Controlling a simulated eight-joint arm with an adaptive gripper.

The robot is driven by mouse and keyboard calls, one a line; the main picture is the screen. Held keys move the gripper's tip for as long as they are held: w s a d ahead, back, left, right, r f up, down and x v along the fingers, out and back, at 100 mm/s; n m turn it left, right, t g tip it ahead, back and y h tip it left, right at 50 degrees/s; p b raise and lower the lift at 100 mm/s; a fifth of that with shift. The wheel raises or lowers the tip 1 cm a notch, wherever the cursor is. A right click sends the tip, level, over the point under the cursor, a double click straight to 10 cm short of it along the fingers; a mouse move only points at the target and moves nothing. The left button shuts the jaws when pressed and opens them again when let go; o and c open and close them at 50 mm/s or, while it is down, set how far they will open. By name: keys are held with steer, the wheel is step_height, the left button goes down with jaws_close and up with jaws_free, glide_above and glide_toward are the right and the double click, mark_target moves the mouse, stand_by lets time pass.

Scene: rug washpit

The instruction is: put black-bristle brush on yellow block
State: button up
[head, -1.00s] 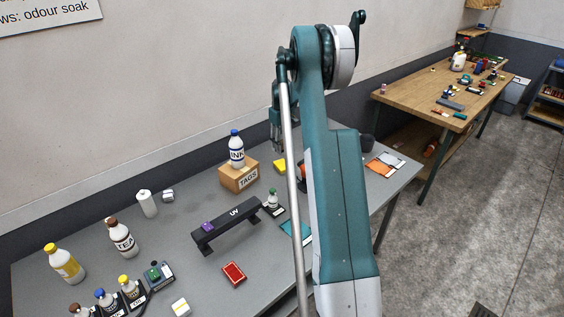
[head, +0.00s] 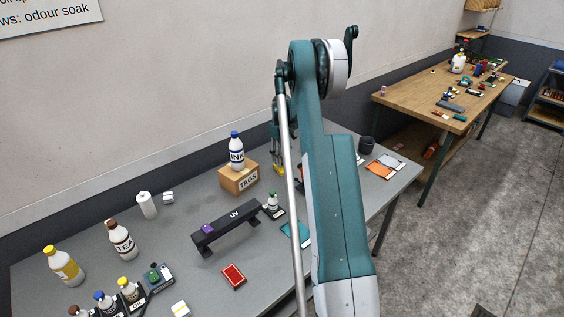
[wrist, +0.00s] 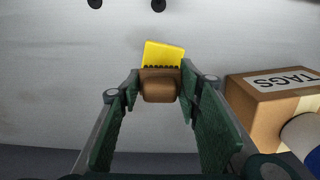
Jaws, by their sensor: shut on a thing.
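My gripper (wrist: 160,88) is shut on the black-bristle brush (wrist: 160,90), holding its brown body between the two fingertips. The dark bristles show as a thin row at the brush's far edge. The yellow block (wrist: 164,54) lies just beyond the bristles in the wrist view. The bristles overlap its near edge in the picture; I cannot tell whether they touch it. In the head view my gripper (head: 279,168) is low over the far side of the grey table, covering most of the yellow block. The brush is not clear there.
A cardboard TAGS box (head: 239,178) with an INK bottle (head: 236,152) on it stands close left of my gripper in the head view. A black UV bar (head: 228,225), a small bottle and a dark cup (head: 366,145) are also on the table (head: 200,285).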

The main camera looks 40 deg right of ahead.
mark_target(282, 154)
steer(key=shift+f, duration=1)
steer(key=shift+f, duration=0.15)
steer(key=o, duration=0.9)
step_height(282, 154, up, 12)
steer(key=shift+r, duration=0.2)
